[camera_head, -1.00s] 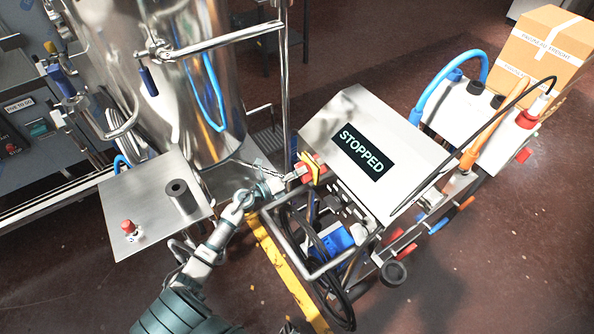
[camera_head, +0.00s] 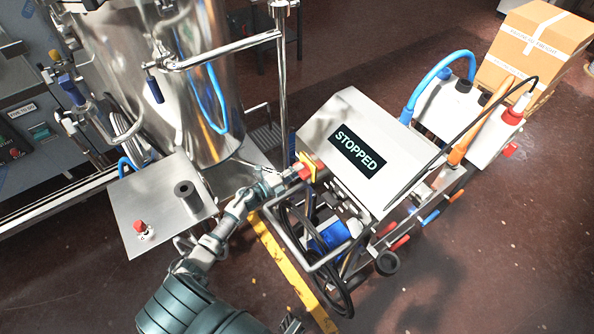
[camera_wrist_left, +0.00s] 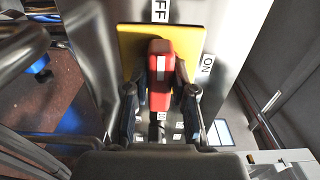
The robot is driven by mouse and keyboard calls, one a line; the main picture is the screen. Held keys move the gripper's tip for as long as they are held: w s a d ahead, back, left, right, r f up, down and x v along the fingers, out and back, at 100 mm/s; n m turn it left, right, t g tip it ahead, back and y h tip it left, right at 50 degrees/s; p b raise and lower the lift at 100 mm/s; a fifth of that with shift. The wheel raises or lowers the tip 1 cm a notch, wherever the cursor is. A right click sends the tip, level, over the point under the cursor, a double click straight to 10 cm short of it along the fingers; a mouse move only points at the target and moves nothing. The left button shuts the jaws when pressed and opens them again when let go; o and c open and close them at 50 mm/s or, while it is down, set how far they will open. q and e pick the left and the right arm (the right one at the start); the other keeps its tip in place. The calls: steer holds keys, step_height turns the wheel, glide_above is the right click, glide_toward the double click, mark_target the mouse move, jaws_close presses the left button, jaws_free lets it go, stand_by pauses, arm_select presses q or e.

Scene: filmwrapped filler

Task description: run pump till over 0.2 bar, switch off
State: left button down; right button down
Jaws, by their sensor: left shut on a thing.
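The pump unit's metal cabinet (camera_head: 395,150) carries a display (camera_head: 357,151) that reads STOPPED. On its left side is a red rotary switch handle (camera_head: 304,172) on a yellow plate. My left gripper (camera_head: 290,176) is at this handle. In the left wrist view, the fingers of my left gripper (camera_wrist_left: 161,100) are shut on the red handle (camera_wrist_left: 160,62) from both sides. The handle points up toward the OFF label (camera_wrist_left: 160,10) on the yellow plate's (camera_wrist_left: 190,40) far side; an ON label (camera_wrist_left: 207,65) is to the right. No pressure reading is legible.
A steel tank (camera_head: 185,95) stands behind a small metal panel with a red button (camera_head: 139,226). A blue motor (camera_head: 332,236) and black cable sit in the cart's frame below the cabinet. A cardboard box (camera_head: 535,45) is at the back right. A small dark piece shows at the bottom edge, unclear.

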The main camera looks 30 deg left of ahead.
arm_select(q)
steer(key=shift+s+f, duration=0.15)
steer(key=shift+f, duration=0.25)
steer(key=c, duration=1)
jaws_free()
steer(key=shift+o, duration=0.2)
steer(key=shift+a+r, duration=0.1)
steer(key=shift+a, duration=0.05)
steer(key=shift+a, duration=0.1)
steer(key=v, duration=1.1)
steer(key=shift+s+a, duration=0.15)
steer(key=shift+s, duration=0.25)
